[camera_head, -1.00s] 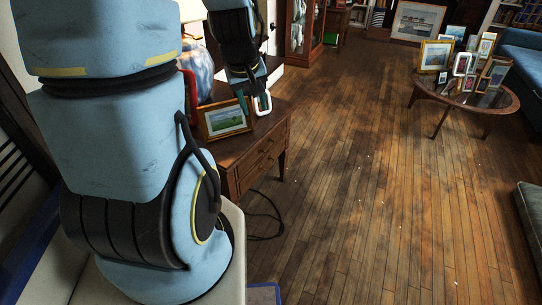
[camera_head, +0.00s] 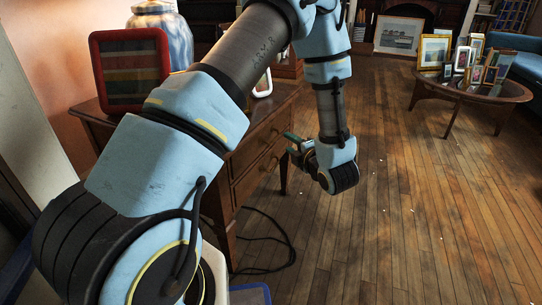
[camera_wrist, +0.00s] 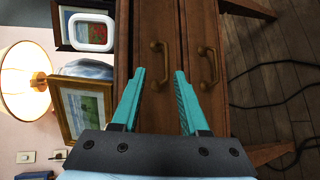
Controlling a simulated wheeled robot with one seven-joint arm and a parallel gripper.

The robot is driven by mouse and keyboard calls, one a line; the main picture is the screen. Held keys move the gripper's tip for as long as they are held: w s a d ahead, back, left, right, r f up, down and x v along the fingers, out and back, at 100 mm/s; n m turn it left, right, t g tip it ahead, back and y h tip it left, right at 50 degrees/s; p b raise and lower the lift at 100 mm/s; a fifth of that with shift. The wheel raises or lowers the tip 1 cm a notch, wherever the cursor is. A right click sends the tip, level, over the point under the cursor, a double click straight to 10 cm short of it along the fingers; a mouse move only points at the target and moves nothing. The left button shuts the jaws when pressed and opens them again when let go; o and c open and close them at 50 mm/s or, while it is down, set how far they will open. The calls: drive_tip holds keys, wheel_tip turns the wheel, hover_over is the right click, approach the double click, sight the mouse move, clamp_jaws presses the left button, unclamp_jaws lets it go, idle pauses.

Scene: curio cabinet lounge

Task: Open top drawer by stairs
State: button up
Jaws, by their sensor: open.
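A brown wooden chest (camera_head: 215,215) has two drawers facing right in the head view, both appearing shut. My gripper (camera_head: 291,146) is in front of the drawer faces, partly hidden by its own wrist. In the wrist view, turned on its side, the chest's top is to the left. The top drawer's brass handle (camera_wrist: 159,62) shows between the tips of my open teal fingers (camera_wrist: 160,74). The fingers appear empty; whether they touch the handle I cannot tell. The lower drawer's handle (camera_wrist: 209,64) is just right of the right finger.
Picture frames (camera_wrist: 84,108) and a lit lamp (camera_wrist: 24,82) show beside the chest top. A red-framed picture (camera_head: 131,70) stands on it. A black cable (camera_head: 270,240) lies on the floor.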

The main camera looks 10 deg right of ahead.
sight(275, 138)
drive_tip(key=shift+n+t+y, duration=0.3)
drive_tip(key=shift+n+y, duration=0.2)
drive_tip(key=shift+n, duration=0.1)
drive_tip(key=b+x, duration=0.1)
drive_tip(key=x, duration=0.2)
drive_tip(key=f+b+x, duration=0.1)
drive_tip(key=x, duration=0.3)
drive_tip(key=f+b+x, duration=0.1)
drive_tip(key=x, duration=0.2)
drive_tip(key=shift+a+f, duration=0.1)
drive_tip(key=shift+c, duration=0.3)
clamp_jaws()
idle(0.5)
